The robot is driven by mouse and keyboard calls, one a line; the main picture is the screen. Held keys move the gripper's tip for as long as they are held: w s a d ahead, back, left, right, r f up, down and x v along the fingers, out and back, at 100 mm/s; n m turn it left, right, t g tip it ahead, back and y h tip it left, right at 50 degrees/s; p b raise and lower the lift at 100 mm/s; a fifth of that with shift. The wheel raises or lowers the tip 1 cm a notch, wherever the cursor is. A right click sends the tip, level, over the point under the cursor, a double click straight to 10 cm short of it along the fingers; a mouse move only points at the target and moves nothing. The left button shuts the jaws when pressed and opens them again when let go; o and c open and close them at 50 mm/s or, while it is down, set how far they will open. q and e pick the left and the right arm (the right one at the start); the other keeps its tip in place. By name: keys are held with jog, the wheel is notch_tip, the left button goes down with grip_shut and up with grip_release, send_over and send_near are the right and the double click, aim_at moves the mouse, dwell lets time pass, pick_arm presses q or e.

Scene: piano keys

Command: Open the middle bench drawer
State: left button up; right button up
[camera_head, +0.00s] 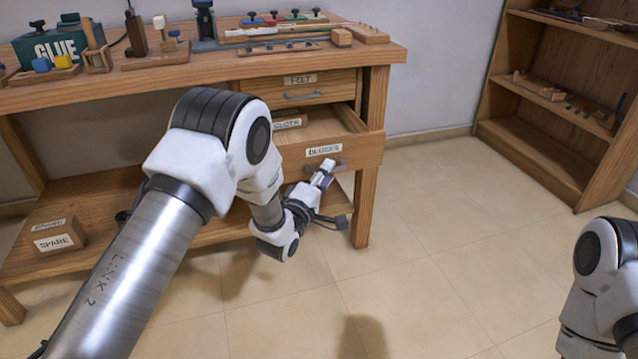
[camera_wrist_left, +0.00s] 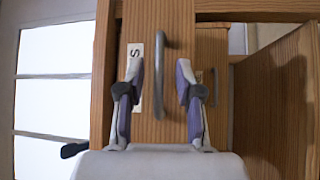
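The drawer labelled BLOCKS (camera_head: 362,152) sits below the shut drawer labelled FELT (camera_head: 340,86) and stands pulled out of the bench, its inside showing. A piece labelled CLOTH (camera_head: 287,124) shows behind its front; I cannot tell whether it lies inside. My left gripper (camera_head: 328,174) is at the BLOCKS drawer's front. In the left wrist view the left gripper (camera_wrist_left: 160,92) is open, with the grey bar handle (camera_wrist_left: 162,70) seen between its fingers and gaps on both sides. Another handle (camera_wrist_left: 214,82) shows farther back. My right gripper is out of view; part of my right arm shows.
The bench top (camera_head: 215,70) carries a green GLUE box (camera_head: 50,48) and several tools. A box labelled SPARE (camera_head: 57,232) sits on the low shelf. A wooden shelf unit (camera_head: 500,128) stands at the right. The tiled floor (camera_head: 440,240) between is clear.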

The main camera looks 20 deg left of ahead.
pick_arm(q)
jog(key=v, duration=1.1)
jog(key=shift+s, duration=0.25)
jog(key=shift+a+f, duration=0.1)
jog(key=shift+f, duration=0.05)
jog(key=s+a+f+m+g+y, duration=0.1)
jog(key=s+f+g, duration=0.3)
jog(key=s+f, duration=0.5)
jog(key=s+a+f+m+g+y, duration=0.15)
jog(key=s+f+g, duration=0.3)
jog(key=f, duration=0.75)
jog(key=s+a+f+m+g+y, duration=0.1)
jog(key=s+f+m+g, duration=0.35)
jog(key=s, duration=0.65)
jog(key=s+a+f+m+g, duration=0.1)
jog(key=s+f+m+g, duration=0.2)
jog(key=s+m+g, duration=0.5)
notch_tip(320, 180, up, 37)
jog(key=s+n+t+p, duration=0.1)
jog(key=s+t+p, duration=0.1)
jog(key=p, duration=3.5)
jog(key=shift+s, duration=0.3)
